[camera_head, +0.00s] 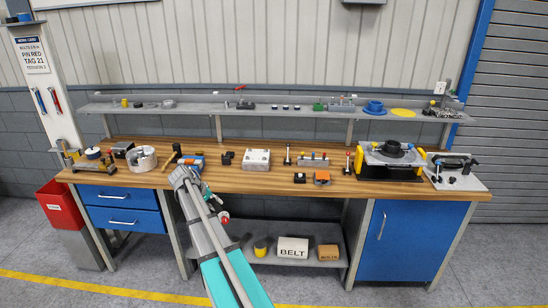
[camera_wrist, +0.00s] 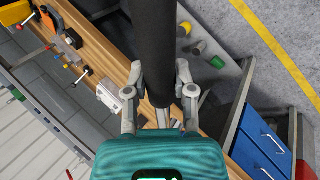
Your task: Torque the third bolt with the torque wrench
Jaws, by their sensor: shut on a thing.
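My gripper (camera_wrist: 160,100) is shut on a thick black cylindrical thing, which looks like the torque wrench (camera_wrist: 155,45). It runs up between the two fingers and out of the top of the wrist view, so its far end is hidden there. In the head view my gripper (camera_head: 210,196) is over the bench's front edge, left of centre, and the held thing is hard to make out. A round dark clutch part (camera_head: 393,150) sits on a yellow and black fixture (camera_head: 377,171) at the right of the bench, well away from my gripper. Its bolts are too small to tell apart.
The wooden bench (camera_head: 225,181) carries a white box (camera_head: 257,160), a hammer (camera_head: 172,156) and several small parts. A grey pallet (camera_head: 468,182) with a dark tool lies at the right end. A shelf (camera_head: 285,113) runs behind. A box marked BELT (camera_head: 292,248) stands below.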

